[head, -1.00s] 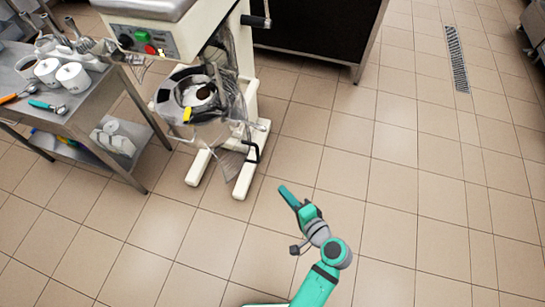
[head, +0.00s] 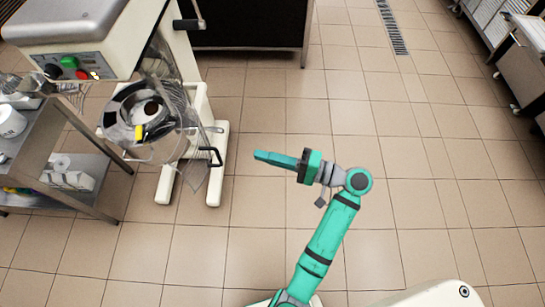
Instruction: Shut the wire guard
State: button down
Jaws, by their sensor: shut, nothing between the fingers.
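The wire guard (head: 186,112) is on the mixer-like machine at the upper left of the head view. It stands swung out to the right side of the metal bowl (head: 122,122), and the bowl's top is uncovered. The guard looks thin and see-through, so its exact edges are hard to tell. My gripper (head: 258,156) is shut and empty. It points left, over the floor to the right of the machine, apart from the guard and the bowl.
A black handle (head: 212,157) sticks out at the machine's right side, above its cream base leg (head: 216,180). A steel table (head: 60,140) stands at the left. A dark cabinet (head: 250,22) is behind. The tiled floor on the right is clear.

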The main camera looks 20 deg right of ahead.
jog(key=w+a, duration=0.2)
jog(key=a, duration=0.6)
jog(key=shift+a, duration=0.15)
jog(key=shift+f, duration=0.1)
